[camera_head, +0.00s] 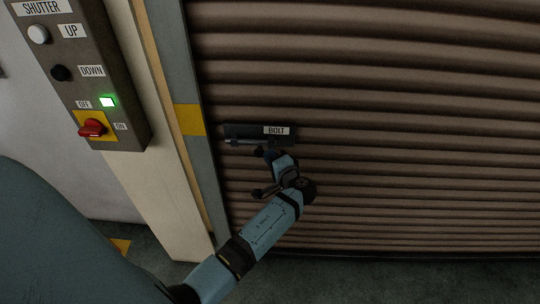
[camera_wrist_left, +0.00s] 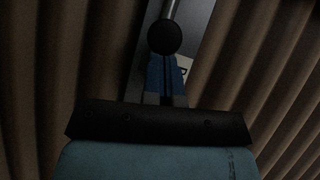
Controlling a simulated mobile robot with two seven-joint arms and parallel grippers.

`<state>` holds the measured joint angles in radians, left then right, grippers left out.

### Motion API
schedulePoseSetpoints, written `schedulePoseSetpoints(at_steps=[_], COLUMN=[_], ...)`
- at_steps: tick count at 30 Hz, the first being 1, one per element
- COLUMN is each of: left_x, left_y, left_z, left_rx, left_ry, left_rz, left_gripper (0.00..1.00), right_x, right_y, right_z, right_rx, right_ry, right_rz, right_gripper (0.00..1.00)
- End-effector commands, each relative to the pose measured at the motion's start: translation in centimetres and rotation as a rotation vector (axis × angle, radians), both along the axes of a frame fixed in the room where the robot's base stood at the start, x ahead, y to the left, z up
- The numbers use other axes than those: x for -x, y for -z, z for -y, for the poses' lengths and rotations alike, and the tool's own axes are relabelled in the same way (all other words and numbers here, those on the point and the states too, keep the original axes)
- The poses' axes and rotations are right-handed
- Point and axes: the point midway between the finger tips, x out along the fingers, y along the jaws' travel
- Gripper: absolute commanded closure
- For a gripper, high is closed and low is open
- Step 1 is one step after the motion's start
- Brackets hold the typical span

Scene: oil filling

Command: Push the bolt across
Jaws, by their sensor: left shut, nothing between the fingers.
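The bolt (camera_head: 240,142) is a grey metal bar on a dark plate with a "BOLT" label (camera_head: 276,130), fixed low on the left side of the brown shutter. In the left wrist view the bolt's rod (camera_wrist_left: 172,9) ends in a round black knob (camera_wrist_left: 165,37). My left gripper (camera_head: 264,155) is shut and empty, just below the bolt plate. In the left wrist view its closed blue fingers (camera_wrist_left: 166,75) point at the knob; I cannot tell whether they touch it. My right gripper is not in view.
A control box (camera_head: 88,60) with UP and DOWN buttons, a lit green lamp (camera_head: 107,102) and a red switch (camera_head: 92,128) hangs at upper left. The ribbed shutter (camera_head: 400,120) fills the right side. A grey door post (camera_head: 190,90) stands left of the bolt.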

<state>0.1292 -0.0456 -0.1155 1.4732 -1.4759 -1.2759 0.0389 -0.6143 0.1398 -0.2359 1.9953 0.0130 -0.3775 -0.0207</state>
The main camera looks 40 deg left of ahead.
Motion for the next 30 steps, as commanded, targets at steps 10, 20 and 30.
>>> schedulePoseSetpoints(at_steps=[10,20,30], left_x=[0.1,2.7,2.7], left_y=[0.0,0.0,0.0], left_z=[-0.2,-4.3,-4.5], left_rx=[0.0,-0.002,-0.001], left_ry=[-0.001,-0.002,-0.002], left_rz=[-0.001,-0.002,0.0], left_gripper=[1.0,1.0,1.0], right_x=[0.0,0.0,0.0], right_y=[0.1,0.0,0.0], right_z=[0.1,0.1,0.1], right_rx=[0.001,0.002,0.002], right_ry=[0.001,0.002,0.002], right_rz=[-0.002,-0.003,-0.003], right_gripper=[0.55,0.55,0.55])
